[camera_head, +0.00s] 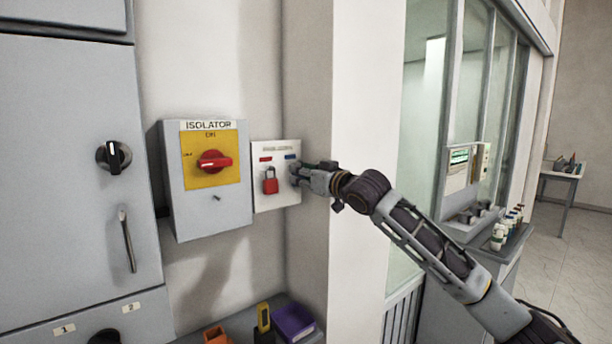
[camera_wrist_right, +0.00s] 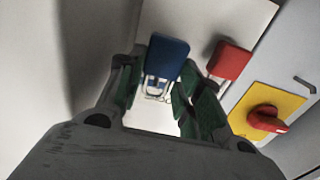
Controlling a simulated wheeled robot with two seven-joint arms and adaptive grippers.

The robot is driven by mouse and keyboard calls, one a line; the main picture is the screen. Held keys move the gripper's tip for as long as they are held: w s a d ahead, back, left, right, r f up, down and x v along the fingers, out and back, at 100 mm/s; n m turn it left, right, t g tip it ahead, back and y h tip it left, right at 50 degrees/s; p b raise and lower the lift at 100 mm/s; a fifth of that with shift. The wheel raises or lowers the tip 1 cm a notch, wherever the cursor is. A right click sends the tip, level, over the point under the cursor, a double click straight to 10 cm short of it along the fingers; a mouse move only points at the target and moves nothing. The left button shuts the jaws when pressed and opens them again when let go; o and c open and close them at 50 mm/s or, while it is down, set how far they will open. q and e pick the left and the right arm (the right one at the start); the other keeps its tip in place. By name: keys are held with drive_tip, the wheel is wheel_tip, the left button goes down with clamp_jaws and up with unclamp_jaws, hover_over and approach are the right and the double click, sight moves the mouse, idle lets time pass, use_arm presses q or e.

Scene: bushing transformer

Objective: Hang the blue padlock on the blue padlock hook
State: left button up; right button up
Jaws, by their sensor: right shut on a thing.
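My right gripper (camera_head: 304,175) is at the right side of the white padlock board (camera_head: 284,195), just below its blue label (camera_head: 291,156). In the right wrist view its green-padded fingers (camera_wrist_right: 163,98) are shut on the blue padlock (camera_wrist_right: 167,57). The padlock's metal shackle shows between the fingers, close to the board. The gripper hides the blue hook and most of the blue padlock in the head view. I cannot tell whether the shackle is around the hook. My left gripper is not in view.
A red padlock (camera_head: 270,181) hangs on the board just left of my gripper. The isolator box (camera_head: 219,204) with a red rotary handle (camera_head: 214,162) is further left. A wall corner (camera_head: 312,120) stands close on the right. Bins, including a purple one (camera_head: 293,322), are below.

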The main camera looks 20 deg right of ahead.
drive_tip(key=shift+w+a+f+p, duration=0.15)
drive_tip(key=shift+w+f+p, duration=0.05)
drive_tip(key=shift+w, duration=0.2)
drive_tip(key=shift+w+a+f+p, duration=0.15)
drive_tip(key=shift+w+p, duration=0.05)
drive_tip(key=shift+w, duration=0.15)
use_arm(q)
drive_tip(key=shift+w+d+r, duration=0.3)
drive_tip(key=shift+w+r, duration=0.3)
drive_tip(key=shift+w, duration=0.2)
use_arm(e)
drive_tip(key=shift+w, duration=0.1)
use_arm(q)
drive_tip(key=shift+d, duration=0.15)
use_arm(e)
drive_tip(key=shift+f, duration=0.1)
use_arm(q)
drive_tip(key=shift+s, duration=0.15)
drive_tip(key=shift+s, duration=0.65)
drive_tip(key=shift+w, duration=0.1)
use_arm(e)
drive_tip(key=o, duration=1)
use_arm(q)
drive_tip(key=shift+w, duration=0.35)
use_arm(e)
drive_tip(key=shift+o, duration=0.7)
